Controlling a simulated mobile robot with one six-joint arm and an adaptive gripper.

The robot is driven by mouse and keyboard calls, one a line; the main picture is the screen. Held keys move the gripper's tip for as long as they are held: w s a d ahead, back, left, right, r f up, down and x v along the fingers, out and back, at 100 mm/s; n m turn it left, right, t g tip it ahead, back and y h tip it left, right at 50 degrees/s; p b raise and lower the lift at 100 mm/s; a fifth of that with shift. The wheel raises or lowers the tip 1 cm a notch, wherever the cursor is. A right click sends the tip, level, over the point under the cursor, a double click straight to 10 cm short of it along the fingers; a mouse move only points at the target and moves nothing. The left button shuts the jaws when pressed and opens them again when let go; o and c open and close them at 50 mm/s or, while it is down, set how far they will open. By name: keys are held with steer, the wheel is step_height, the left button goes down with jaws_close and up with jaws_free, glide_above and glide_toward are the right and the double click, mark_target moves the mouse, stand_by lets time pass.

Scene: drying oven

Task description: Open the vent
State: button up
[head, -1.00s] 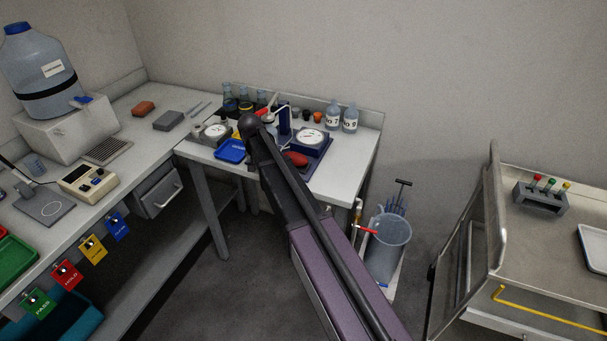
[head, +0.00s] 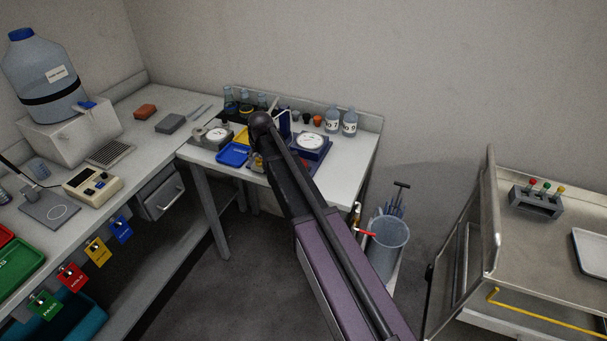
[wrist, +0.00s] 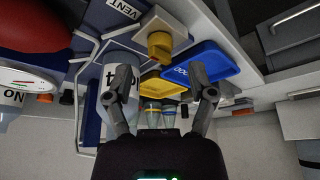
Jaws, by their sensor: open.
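In the wrist view a white label reading VENT (wrist: 123,10) lies near the top. Close to it, a yellow knob (wrist: 160,42) stands on a pale block (wrist: 165,22). My gripper (wrist: 160,75) is open and empty, its two dark fingers spread. In the picture, the knob lies just above and between the fingertips, apart from them; the exact distance is hard to judge. In the head view my arm covers much of the work area, and I cannot make out the gripper or the knob clearly there.
A blue tray (wrist: 208,64) and a yellow tray (wrist: 163,84) lie close to the fingers. A bottle marked 4 (wrist: 118,62) is beside the left finger. A large red object (wrist: 35,22) fills the upper left. The cart (head: 465,255) stands to the right.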

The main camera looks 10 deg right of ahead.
steer(key=shift+a+p+v, duration=0.25)
steer(key=shift+p+v, duration=4.25)
steer(key=shift+v, duration=0.65)
steer(key=s+d+g, duration=0.1)
steer(key=s+d, duration=0.2)
steer(key=s, duration=0.3)
steer(key=s+d+m+g, duration=0.1)
steer(key=s+d, duration=0.2)
steer(key=s, duration=0.4)
steer(key=s+d+f+g, duration=0.1)
steer(key=s+d, duration=0.3)
steer(key=s, duration=0.3)
steer(key=shift+h, duration=0.3)
steer(key=shift+d, duration=0.1)
steer(key=s+d+g, duration=0.1)
steer(key=s+d, duration=0.1)
steer(key=s, duration=0.5)
steer(key=shift+m, duration=0.4)
